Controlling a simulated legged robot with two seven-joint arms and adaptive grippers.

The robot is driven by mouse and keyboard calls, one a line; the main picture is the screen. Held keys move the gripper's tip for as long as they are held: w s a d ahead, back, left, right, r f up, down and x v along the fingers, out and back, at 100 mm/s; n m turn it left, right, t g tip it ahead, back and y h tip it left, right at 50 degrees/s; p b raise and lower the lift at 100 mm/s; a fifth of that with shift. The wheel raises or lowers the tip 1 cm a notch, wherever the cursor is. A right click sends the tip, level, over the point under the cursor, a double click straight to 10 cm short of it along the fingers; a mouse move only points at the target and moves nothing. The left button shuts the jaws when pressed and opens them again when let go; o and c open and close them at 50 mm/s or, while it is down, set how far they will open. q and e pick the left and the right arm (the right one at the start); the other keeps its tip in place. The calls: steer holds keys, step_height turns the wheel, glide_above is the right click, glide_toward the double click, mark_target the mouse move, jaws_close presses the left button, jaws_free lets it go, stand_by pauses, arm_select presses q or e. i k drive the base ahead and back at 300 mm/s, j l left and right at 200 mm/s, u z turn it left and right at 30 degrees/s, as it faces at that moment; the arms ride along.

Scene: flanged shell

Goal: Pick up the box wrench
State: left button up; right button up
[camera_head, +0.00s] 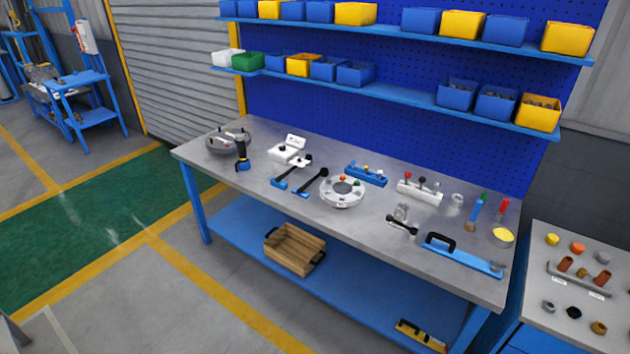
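A short dark tool with a rounded head at each end (402,226) lies on the workbench (365,215), right of centre near the front edge. It looks most like the box wrench, but it is too small to be sure. Two longer tools with blue handles and dark heads, one on the left (291,172) and one on the right (310,183), lie left of the round flanged shell (342,191). Neither of my grippers shows in the head view.
A cordless drill (242,152), blue rack (366,175), white rack (420,191) and blue tool with a black handle (465,254) stand on the bench. A wooden crate (292,250) sits on the lower shelf. A side table (590,280) stands right. The floor in front is clear.

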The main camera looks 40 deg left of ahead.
mark_target(324, 171)
steer(key=u, duration=1.7)
steer(key=i+j+z, duration=0.2)
steer(key=i+j, duration=0.85)
steer(key=i+z, duration=0.1)
steer(key=z, duration=0.2)
steer(key=i+j+z, duration=0.2)
steer(key=z, duration=0.15)
steer(key=i+j+z, duration=0.2)
steer(key=z, duration=0.15)
steer(key=i+j+z, duration=0.15)
steer(key=j+z, duration=0.2)
